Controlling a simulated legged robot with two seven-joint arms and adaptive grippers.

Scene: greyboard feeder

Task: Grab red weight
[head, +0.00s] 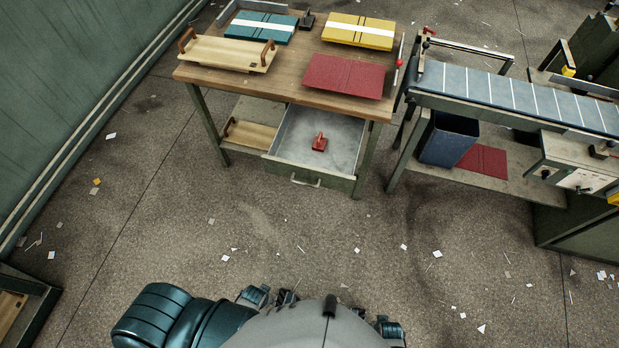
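A small red weight (319,142) lies in the open grey drawer (290,159) of the wooden-topped table, toward the drawer's right half. The drawer is pulled out toward me, with a handle on its front. My teal left upper arm shows at the bottom edge of the head view. Neither gripper can be made out, and nothing of mine is near the weight.
On the table (290,89) are a wooden tray (225,52), teal boards (262,26), yellow boards (358,30), a red board (345,75) and a dark weight (307,20). A conveyor (500,92) with a blue bin (448,138) below stands right. The scrap-littered floor before the table is open.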

